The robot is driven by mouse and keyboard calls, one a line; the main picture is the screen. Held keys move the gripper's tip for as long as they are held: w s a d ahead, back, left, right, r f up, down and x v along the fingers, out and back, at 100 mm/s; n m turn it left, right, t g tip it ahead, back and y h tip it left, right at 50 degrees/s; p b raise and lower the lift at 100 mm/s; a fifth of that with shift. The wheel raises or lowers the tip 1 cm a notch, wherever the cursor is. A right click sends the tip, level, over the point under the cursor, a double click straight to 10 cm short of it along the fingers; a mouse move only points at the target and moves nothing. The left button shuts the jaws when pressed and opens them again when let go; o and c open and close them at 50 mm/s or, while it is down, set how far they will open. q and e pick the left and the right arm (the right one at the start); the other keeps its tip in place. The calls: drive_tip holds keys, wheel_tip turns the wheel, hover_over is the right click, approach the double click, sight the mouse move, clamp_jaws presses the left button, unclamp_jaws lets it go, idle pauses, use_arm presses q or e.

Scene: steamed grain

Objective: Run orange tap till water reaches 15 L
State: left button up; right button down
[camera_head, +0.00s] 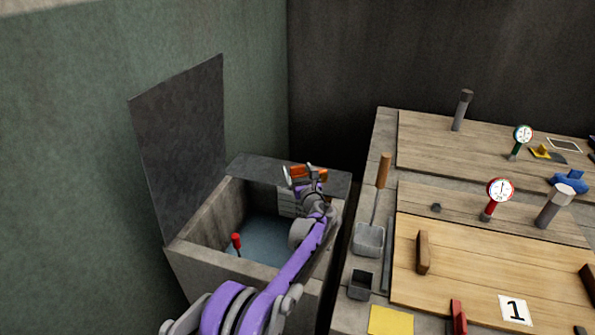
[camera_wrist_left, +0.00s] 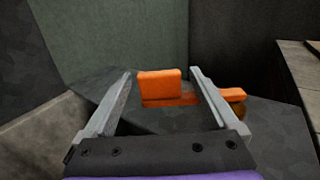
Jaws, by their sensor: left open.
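The orange tap (camera_head: 321,174) is at the far rim of a grey stone tank (camera_head: 190,240). My left gripper (camera_head: 299,172) is open at the tap. In the left wrist view the tap's upright orange block (camera_wrist_left: 160,84) shows between the open fingers (camera_wrist_left: 160,76), with a gap on each side. An orange piece (camera_wrist_left: 233,94) sticks out right, beyond the right finger. Bluish water (camera_head: 262,236) lies in the tank. Pale level marks (camera_head: 287,203) show on its inner wall, partly behind my arm; their figures are too small to read. My right gripper is out of view.
The tank's dark lid (camera_head: 183,145) stands open at the left. A red-topped stick (camera_head: 236,241) is in the tank. To the right, a worktop (camera_head: 480,265) holds gauges (camera_head: 500,190), a wooden-handled scoop (camera_head: 368,239) and a yellow square (camera_head: 390,320).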

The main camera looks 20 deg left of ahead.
use_arm(q)
drive_tip(key=shift+w+a, duration=0.25)
drive_tip(key=shift+w, duration=0.05)
clamp_jaws()
idle(0.4)
